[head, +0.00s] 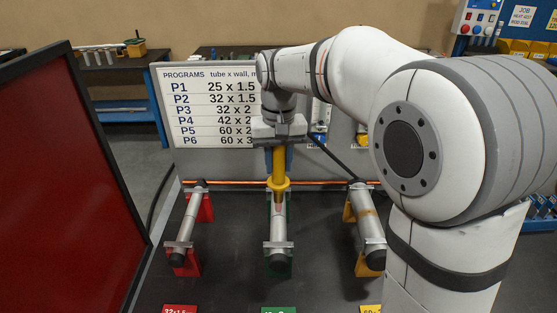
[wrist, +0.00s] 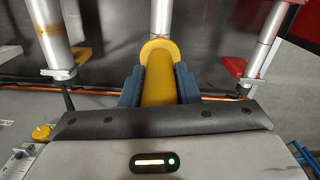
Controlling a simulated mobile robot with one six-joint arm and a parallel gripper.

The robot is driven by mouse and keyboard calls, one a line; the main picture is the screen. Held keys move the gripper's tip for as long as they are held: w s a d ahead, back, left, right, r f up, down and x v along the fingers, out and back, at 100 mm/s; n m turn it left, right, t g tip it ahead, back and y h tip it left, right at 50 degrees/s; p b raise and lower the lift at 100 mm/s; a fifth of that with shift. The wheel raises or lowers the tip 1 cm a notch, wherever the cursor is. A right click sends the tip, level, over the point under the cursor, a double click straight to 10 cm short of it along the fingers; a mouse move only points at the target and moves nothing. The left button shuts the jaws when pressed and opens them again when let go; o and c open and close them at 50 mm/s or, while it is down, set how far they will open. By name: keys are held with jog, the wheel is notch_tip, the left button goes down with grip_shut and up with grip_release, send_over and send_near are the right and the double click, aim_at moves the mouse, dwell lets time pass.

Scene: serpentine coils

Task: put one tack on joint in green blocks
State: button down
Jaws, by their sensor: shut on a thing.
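My gripper (head: 279,146) is shut on a yellow tool (head: 278,165), held upright with its ring-like lower end down at the tube joint in the green blocks (head: 280,266). In the wrist view the tool's yellow body (wrist: 160,78) sits between the blue-grey fingers (wrist: 160,88). The grey tube (head: 278,222) lies in the green blocks, in the middle of the dark table. The tool's lower end hides part of the tube; whether it touches is hard to tell. A small reddish mark shows on the tube just in front of the tool.
Tubes lie in red blocks (head: 207,208) on the left and orange blocks (head: 362,264) on the right. A copper bar (head: 235,183) runs along the table's back. A dark red screen (head: 55,185) stands at the left. A program board (head: 210,105) stands behind.

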jog(key=shift+f+b, duration=0.45)
jog(key=shift+f, duration=0.5)
dwell(1.1)
jog(key=shift+s+f, duration=0.15)
jog(key=shift+f, duration=0.15)
dwell(2.7)
jog(key=shift+r, duration=0.15)
dwell(0.5)
jog(key=shift+r+p, duration=2.95)
jog(key=shift+r, duration=0.65)
jog(key=shift+w, duration=0.25)
